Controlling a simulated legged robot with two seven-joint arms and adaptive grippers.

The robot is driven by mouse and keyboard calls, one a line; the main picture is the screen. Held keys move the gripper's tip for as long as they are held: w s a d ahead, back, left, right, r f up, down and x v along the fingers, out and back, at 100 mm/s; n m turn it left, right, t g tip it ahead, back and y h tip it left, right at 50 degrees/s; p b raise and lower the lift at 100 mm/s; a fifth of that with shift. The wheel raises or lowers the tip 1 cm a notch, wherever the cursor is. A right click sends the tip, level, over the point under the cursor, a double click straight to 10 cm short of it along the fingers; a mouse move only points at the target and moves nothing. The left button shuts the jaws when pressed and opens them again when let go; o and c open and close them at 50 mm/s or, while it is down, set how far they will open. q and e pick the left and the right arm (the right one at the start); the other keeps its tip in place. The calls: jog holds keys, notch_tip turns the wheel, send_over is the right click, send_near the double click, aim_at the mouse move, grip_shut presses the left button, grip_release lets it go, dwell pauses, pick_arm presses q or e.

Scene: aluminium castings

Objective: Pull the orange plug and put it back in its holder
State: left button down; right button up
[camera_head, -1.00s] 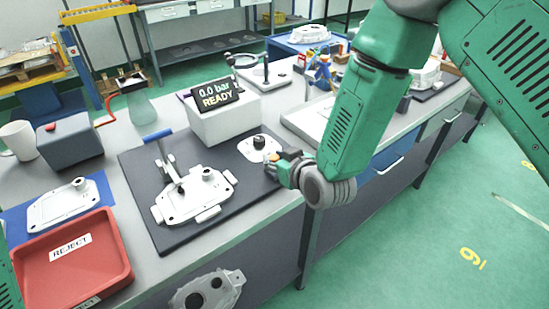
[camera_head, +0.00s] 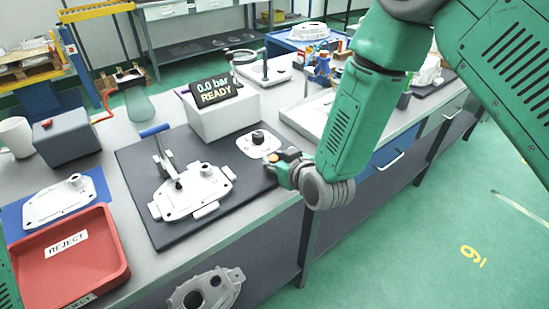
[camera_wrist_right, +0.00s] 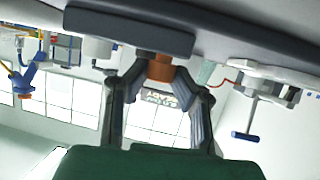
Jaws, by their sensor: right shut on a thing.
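My right gripper (camera_head: 276,161) is shut on the orange plug (camera_head: 273,157) beside the front right edge of the dark mat (camera_head: 215,222). In the right wrist view, the plug (camera_wrist_right: 160,68) sits between the two fingertips (camera_wrist_right: 161,74). A white plate with a black round piece (camera_head: 258,139) lies on the mat just behind the gripper; I cannot tell whether it is the plug's holder. A silver casting (camera_head: 200,186) lies on the mat to the left, with a blue-handled clamp (camera_head: 155,131) over it. My left gripper is out of view.
A pale box with a display (camera_head: 222,121) reading "0.0 bar READY" stands behind the mat. A red REJECT tray (camera_head: 110,272), another casting (camera_head: 62,200) and a grey box (camera_head: 68,140) are on the left. The bench front edge runs below my right gripper.

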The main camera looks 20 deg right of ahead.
jog(key=shift+f, duration=0.3)
jog(key=o, duration=0.8)
jog(key=shift+c, duration=0.2)
jog(key=shift+s, duration=0.15)
jog(key=v, duration=1.1)
jog(key=shift+s+r, duration=0.15)
jog(key=shift+s, duration=0.1)
jog(key=shift+d, duration=0.15)
